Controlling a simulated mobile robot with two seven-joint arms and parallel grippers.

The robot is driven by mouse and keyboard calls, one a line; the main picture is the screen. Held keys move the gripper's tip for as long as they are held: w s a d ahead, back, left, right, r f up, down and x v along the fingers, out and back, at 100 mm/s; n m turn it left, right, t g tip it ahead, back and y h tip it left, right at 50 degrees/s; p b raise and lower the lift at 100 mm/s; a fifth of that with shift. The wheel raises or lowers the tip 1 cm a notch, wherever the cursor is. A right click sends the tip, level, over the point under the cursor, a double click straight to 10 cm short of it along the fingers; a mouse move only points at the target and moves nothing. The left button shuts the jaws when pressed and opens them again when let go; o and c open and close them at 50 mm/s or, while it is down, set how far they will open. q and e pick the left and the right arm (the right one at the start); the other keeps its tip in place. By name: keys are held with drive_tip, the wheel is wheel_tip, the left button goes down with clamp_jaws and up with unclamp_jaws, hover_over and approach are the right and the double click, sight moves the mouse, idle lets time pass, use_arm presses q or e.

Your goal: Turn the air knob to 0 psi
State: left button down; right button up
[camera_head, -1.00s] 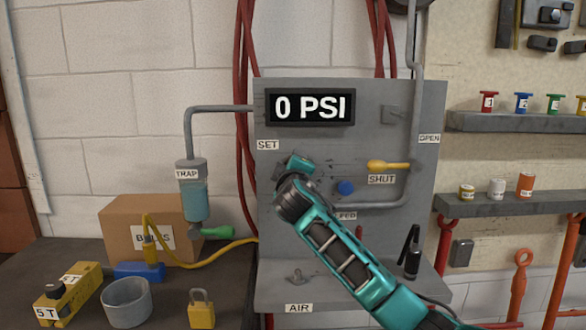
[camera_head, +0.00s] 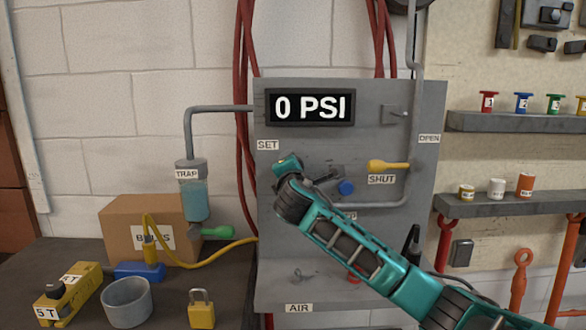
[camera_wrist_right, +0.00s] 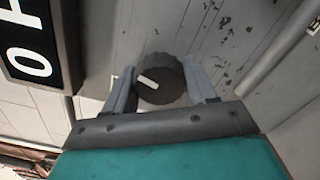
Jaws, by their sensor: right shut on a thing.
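The display (camera_head: 310,107) on the grey panel reads 0 PSI; part of it also shows in the right wrist view (camera_wrist_right: 30,45). The dark round air knob (camera_wrist_right: 160,80) with a white pointer mark sits between the two fingers of my right gripper (camera_wrist_right: 160,72), which is shut on it. In the head view my right gripper (camera_head: 320,180) is at the panel below the display, and its wrist and forearm hide the knob. My left gripper is in neither view.
A grey pipe (camera_head: 415,120) runs down the panel's right side. A trap cylinder (camera_head: 193,195) and cardboard box (camera_head: 150,225) stand left.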

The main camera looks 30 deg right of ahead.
drive_tip(key=shift+a+n, duration=0.1)
drive_tip(key=shift+n, duration=1.5)
drive_tip(key=shift+f, duration=0.1)
drive_tip(key=o, duration=1)
drive_tip(key=shift+o, duration=0.2)
drive_tip(key=shift+s, duration=0.1)
drive_tip(key=v, duration=1.2)
drive_tip(key=shift+s+b, duration=0.35)
drive_tip(key=shift+b, duration=0.05)
drive_tip(key=shift+a, duration=0.2)
